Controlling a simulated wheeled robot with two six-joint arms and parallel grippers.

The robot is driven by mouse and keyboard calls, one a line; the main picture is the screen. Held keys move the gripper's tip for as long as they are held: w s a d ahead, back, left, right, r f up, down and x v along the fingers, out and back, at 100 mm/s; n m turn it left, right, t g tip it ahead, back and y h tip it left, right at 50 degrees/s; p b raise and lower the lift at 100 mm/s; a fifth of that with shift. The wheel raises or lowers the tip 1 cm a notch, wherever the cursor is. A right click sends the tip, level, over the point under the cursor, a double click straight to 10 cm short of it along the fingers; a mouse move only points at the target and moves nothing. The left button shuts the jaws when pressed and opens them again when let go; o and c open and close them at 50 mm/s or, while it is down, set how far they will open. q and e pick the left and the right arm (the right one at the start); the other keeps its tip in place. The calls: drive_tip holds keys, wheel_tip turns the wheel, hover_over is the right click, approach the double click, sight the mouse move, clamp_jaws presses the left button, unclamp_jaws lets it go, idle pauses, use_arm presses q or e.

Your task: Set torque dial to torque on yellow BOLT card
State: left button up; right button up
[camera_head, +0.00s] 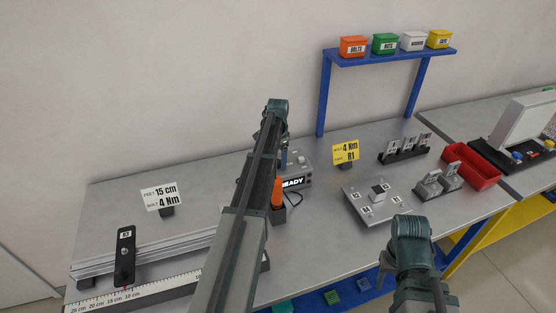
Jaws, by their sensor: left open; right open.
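The yellow BOLT card (345,152) stands in a small dark holder on the bench and reads 4 Nm and R1. Left of it is a grey controller box (297,170) with a lit display reading "READY", its first letters partly covered by my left arm. A small knob shows on top of the box, but its setting is too small to read. My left gripper (283,153) is over the box's left part, open, its fingers mostly hidden by my arm. My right gripper (412,240) is at the bench's front edge, open; its fingertips are not clearly visible.
An orange-handled driver (277,192) stands in a dark holder before the box. A grey plate (371,203) with a block, a red bin (472,167) and a ruler rail (150,292) occupy the bench. A blue shelf (390,57) holds coloured boxes.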

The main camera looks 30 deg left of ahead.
sight(279, 162)
use_arm(q)
drive_tip(key=shift+r, duration=0.1)
wheel_tip(279, 162, up, 14)
drive_tip(key=p, duration=1.3)
drive_tip(key=shift+f+p, duration=0.2)
drive_tip(key=shift+p, duration=0.2)
drive_tip(key=s+d+f+b, duration=0.3)
drive_tip(key=s+d, duration=0.2)
drive_tip(key=d, duration=0.6)
drive_tip(key=s+d+f+b, duration=0.4)
drive_tip(key=s+d, duration=0.1)
drive_tip(key=d, duration=0.6)
drive_tip(key=s+d+f+b, duration=0.2)
drive_tip(key=s+d, duration=0.5)
drive_tip(key=s, duration=0.1)
drive_tip(key=s+d+f+n+y+b, duration=0.1)
drive_tip(key=s+d+f+b, duration=0.2)
drive_tip(key=s+d, duration=0.5)
drive_tip(key=shift+s+f+b, duration=0.3)
drive_tip(key=shift+s+b, duration=0.05)
drive_tip(key=shift+s, duration=0.45)
